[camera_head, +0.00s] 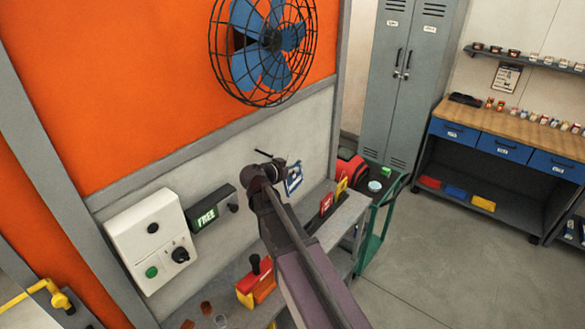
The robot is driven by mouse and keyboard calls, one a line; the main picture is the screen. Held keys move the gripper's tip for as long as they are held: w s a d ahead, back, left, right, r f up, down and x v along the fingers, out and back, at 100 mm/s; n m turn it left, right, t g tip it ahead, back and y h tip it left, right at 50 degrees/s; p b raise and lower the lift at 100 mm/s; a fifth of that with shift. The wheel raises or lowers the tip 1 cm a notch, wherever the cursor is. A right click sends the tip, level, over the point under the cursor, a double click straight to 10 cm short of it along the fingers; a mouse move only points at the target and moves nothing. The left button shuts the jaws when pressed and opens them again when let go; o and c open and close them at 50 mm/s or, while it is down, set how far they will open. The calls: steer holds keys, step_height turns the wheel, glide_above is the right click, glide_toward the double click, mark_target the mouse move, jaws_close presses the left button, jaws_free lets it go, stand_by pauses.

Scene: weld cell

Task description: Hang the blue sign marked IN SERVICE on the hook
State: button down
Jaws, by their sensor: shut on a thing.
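My gripper (278,170) is at the end of my arm, in front of the pale wall panel, and is shut on a blue and white sign (294,178). The sign sticks out to the right of the gripper and hangs tilted. Its lettering is too small to read. A thin dark rod (262,153), which may be the hook, shows just above and left of the gripper. The gripper and wrist hide the space around the rod's lower part, so I cannot tell how far apart sign and rod are. The fingertips are mostly hidden.
A red sign (326,204) and a yellow sign (341,187) stand on the grey bench (345,215). A caged fan (270,45) is above. A white control box (152,240) and a FREE display (207,217) are left. A green cart (372,235) stands right.

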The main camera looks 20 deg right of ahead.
steer(key=shift+w+a, duration=0.1)
steer(key=shift+w, duration=0.15)
steer(key=w+a+f+b, duration=0.3)
steer(key=w+a, duration=0.2)
steer(key=w, duration=0.2)
steer(key=shift+w+a, duration=0.2)
steer(key=shift+a, duration=0.1)
stand_by(1.8)
steer(key=shift+f, duration=0.15)
stand_by(0.6)
steer(key=c, duration=0.6)
jaws_free()
steer(key=shift+w, duration=0.1)
steer(key=shift+c, duration=0.2)
